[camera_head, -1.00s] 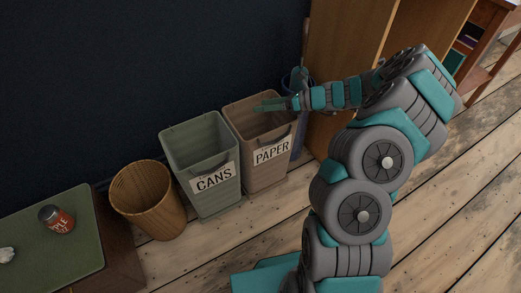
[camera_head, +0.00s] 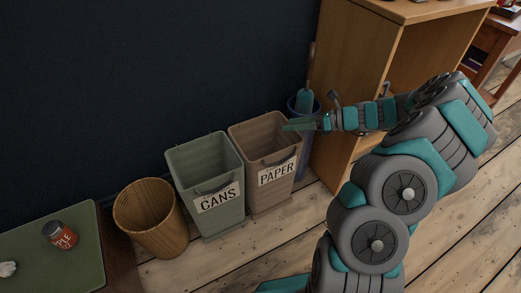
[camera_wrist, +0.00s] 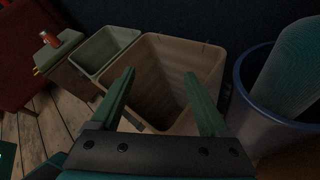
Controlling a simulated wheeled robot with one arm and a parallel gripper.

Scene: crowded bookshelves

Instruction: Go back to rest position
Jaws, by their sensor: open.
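My gripper (camera_head: 300,124) reaches in from the right over the rim of the brown bin labelled PAPER (camera_head: 265,143). In the wrist view my gripper (camera_wrist: 158,92) has its two green fingers spread wide apart with nothing between them. The PAPER bin (camera_wrist: 205,62) lies below the fingers there, and its visible inside is dark, so I cannot tell what lies at its bottom. My arm runs from the lower right up to an elbow at the right and back left to the gripper.
A green CANS bin (camera_head: 202,163) and a wicker basket (camera_head: 150,215) stand to the left. A blue bin (camera_head: 309,104) and a wooden shelf (camera_head: 350,70) stand close behind my forearm. Floor is open at the lower right.

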